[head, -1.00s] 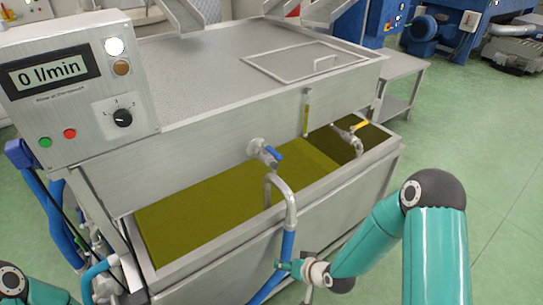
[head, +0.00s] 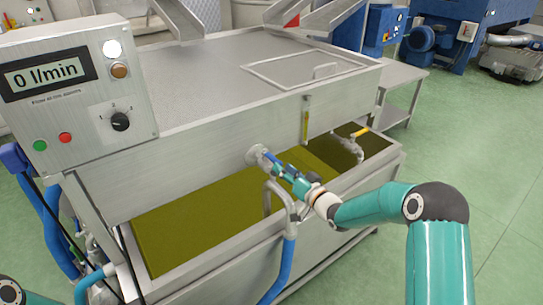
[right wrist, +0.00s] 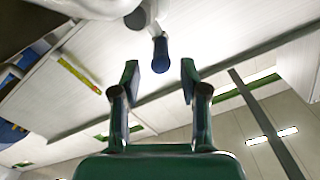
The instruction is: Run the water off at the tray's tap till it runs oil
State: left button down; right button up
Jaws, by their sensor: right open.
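The tap with the blue lever (head: 253,155) sticks out of the steel tank's front wall, above the tray (head: 178,270). My right gripper (head: 277,164) is at its blue lever. In the right wrist view the lever (right wrist: 160,55) sits just ahead of and between the open fingertips (right wrist: 159,80), with gaps at both sides. The tray holds olive-yellow liquid (head: 190,225) at left and darker liquid (head: 335,146) at right. A second tap with a yellow lever (head: 360,131) sits at the right. No stream shows at the blue tap's outlet. My left gripper is out of view.
The control box (head: 75,85) reads 0 l/min, with a white lamp lit. A sight gauge (head: 306,120) is on the tank wall. A bent pipe with a blue hose (head: 285,265) rises by the tray's front rim, close to my right arm. Green floor is free at right.

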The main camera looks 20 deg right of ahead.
aim_at(271, 155)
jog(key=p+x, duration=0.1)
jog(key=x, duration=0.6)
jog(key=shift+w+a+f, duration=0.1)
jog(key=shift+w, duration=0.2)
grip_shut()
